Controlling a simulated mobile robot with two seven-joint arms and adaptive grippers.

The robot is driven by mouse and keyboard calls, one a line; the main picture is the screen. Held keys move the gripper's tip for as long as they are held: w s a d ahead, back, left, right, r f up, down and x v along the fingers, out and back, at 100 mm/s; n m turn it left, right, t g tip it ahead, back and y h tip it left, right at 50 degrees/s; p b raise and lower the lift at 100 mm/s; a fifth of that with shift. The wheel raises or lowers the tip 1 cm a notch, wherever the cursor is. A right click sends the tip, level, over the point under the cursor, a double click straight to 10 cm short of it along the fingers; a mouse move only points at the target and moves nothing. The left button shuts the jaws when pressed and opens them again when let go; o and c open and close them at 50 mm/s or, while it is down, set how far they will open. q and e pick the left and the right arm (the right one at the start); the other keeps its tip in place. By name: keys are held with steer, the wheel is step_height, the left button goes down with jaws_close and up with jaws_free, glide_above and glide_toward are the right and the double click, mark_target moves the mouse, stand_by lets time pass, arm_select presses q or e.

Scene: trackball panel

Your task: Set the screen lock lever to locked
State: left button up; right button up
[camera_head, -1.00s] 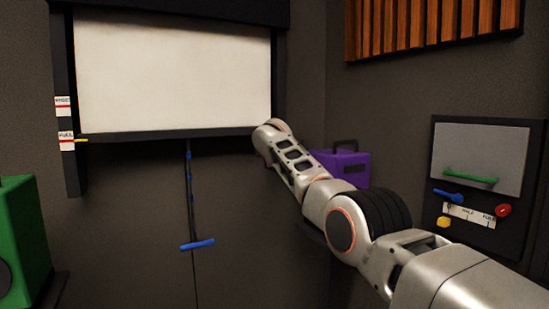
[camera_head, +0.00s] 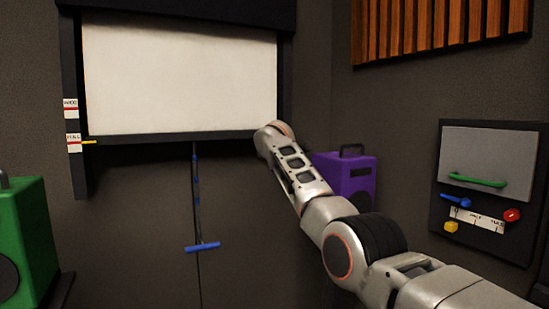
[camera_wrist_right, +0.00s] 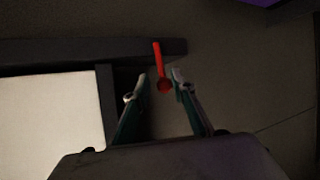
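A red lever (camera_wrist_right: 157,60) with a round red hub shows in the right wrist view, beside the dark end of the screen's frame. I take it to be the screen lock lever; no lock marking is readable. My right gripper (camera_wrist_right: 160,80) is open, its two fingertips apart on either side of the hub. I cannot tell whether they touch it. The white screen (camera_head: 180,75) hangs on the wall in the head view, and its corner shows in the wrist view (camera_wrist_right: 50,120). In the head view my right arm hides the lever and the gripper. My left gripper is not in view.
A blue pull handle (camera_head: 203,247) hangs on a cord below the screen. A purple box (camera_head: 348,180) stands right of my arm, and a green box (camera_head: 24,240) at the left. A control panel (camera_head: 470,220) with a green handle is on the right wall.

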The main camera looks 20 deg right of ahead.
steer(key=v, duration=0.6)
steer(key=shift+s+a, duration=0.2)
steer(key=shift+a, duration=0.1)
steer(key=shift+f, duration=0.25)
